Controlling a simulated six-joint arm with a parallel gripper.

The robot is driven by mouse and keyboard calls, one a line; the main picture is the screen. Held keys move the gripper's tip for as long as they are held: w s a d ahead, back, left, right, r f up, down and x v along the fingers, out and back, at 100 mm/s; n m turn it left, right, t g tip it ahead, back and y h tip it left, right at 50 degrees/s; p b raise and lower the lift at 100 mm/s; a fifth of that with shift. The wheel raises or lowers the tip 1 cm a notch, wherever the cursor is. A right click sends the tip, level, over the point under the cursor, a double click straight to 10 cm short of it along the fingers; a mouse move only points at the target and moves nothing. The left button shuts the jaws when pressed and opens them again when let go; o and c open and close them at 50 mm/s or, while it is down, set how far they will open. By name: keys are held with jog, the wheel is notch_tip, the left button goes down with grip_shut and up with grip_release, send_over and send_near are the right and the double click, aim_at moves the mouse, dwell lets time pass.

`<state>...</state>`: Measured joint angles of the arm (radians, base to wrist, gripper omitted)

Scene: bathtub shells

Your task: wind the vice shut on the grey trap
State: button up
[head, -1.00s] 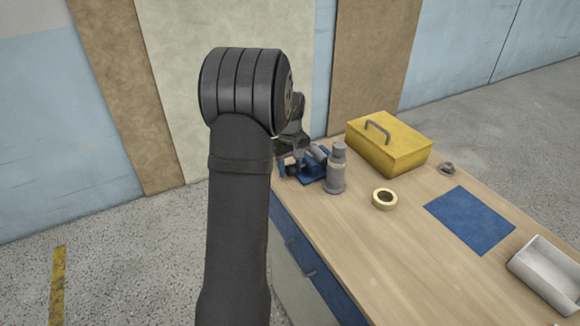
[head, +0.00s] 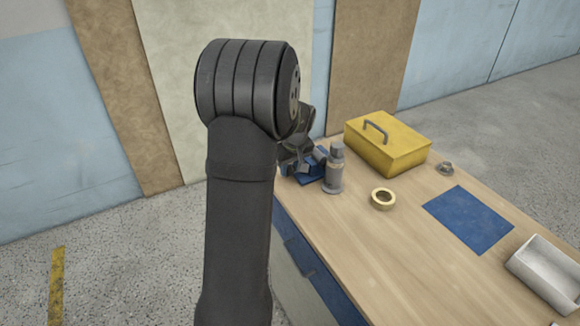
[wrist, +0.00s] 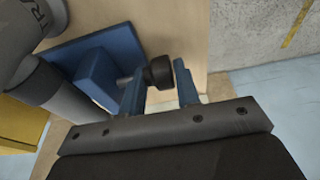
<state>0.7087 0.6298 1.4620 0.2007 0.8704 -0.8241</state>
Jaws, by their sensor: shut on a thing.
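The blue vice (wrist: 98,78) stands at the far left end of the bench; in the head view its blue base (head: 312,178) shows partly behind my wrist. The grey trap (head: 334,172) stands upright at the vice; part of its grey body (wrist: 62,92) shows at the left of the wrist view. My gripper (wrist: 156,77) has its two blue fingers on either side of the vice's dark round handle (wrist: 159,72) and is shut on it. The gap between jaw and trap cannot be judged. In the head view my arm hides most of the gripper and handle.
A yellow toolbox (head: 392,145) stands behind the trap. A tape roll (head: 383,199), a blue mat (head: 468,219), a small grey part (head: 445,168) and a white tray (head: 550,270) lie on the wooden bench (head: 400,260). Its middle is mostly clear.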

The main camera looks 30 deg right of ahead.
jog(key=t, duration=0.4)
jog(key=shift+s+a+f, duration=0.25)
jog(key=shift+s+a, duration=0.05)
jog(key=shift+a, duration=0.1)
jog(key=shift+s+f+t, duration=0.15)
jog(key=shift+t, duration=2.05)
jog(key=o, duration=0.7)
jog(key=shift+a, duration=0.1)
jog(key=shift+o, duration=0.2)
jog(key=shift+d, duration=0.25)
jog(key=shift+s, duration=0.15)
